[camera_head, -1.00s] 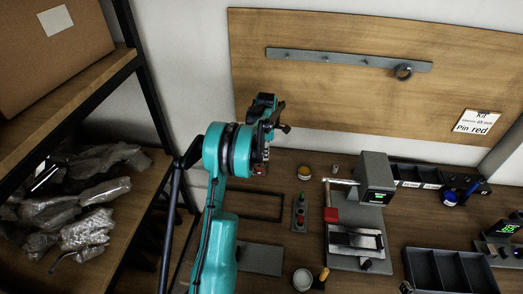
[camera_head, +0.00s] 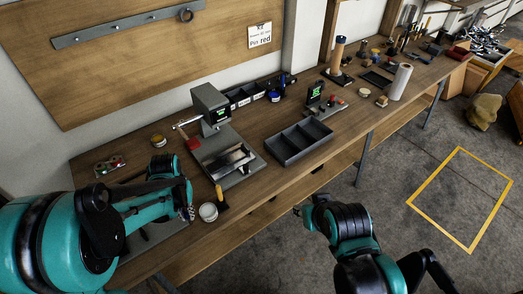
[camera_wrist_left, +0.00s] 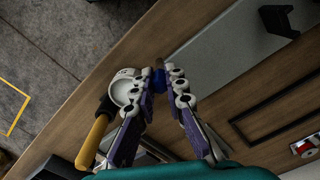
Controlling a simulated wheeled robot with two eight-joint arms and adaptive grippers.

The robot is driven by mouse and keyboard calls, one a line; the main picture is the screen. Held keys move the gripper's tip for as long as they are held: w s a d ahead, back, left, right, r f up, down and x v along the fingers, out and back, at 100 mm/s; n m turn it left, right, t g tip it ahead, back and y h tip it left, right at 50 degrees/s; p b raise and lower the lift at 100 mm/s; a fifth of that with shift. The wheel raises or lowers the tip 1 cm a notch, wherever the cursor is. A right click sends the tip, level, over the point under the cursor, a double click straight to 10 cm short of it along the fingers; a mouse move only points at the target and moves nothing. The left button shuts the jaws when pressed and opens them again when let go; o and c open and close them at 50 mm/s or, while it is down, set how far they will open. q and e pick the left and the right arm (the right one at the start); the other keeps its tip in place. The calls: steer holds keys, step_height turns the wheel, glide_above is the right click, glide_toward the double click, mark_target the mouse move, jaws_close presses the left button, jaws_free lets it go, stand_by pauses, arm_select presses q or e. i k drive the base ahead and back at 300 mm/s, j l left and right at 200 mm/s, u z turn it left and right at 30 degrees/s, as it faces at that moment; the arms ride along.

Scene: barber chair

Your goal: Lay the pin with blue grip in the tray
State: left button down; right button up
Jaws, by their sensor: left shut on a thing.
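My left gripper (camera_head: 187,208) is over the front left part of the workbench, near a white cup. In the left wrist view the fingers of my left gripper (camera_wrist_left: 160,82) close on the pin with blue grip (camera_wrist_left: 160,76); only a bit of blue and a brownish end show between the fingertips. In the head view the pin cannot be made out. The dark tray (camera_head: 268,148) with three compartments lies on the bench to the right of my left gripper, and looks empty. My right gripper (camera_head: 303,210) is in front of the bench edge; its jaws are unclear.
Bench space before the tray is narrow.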

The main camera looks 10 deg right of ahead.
mark_target(283, 152)
steer(key=k+z, duration=0.25)
steer(key=z, duration=0.2)
steer(key=k+l+z, duration=0.15)
steer(key=z, duration=0.3)
steer(key=i+j+z, duration=1)
steer(key=k, duration=0.05)
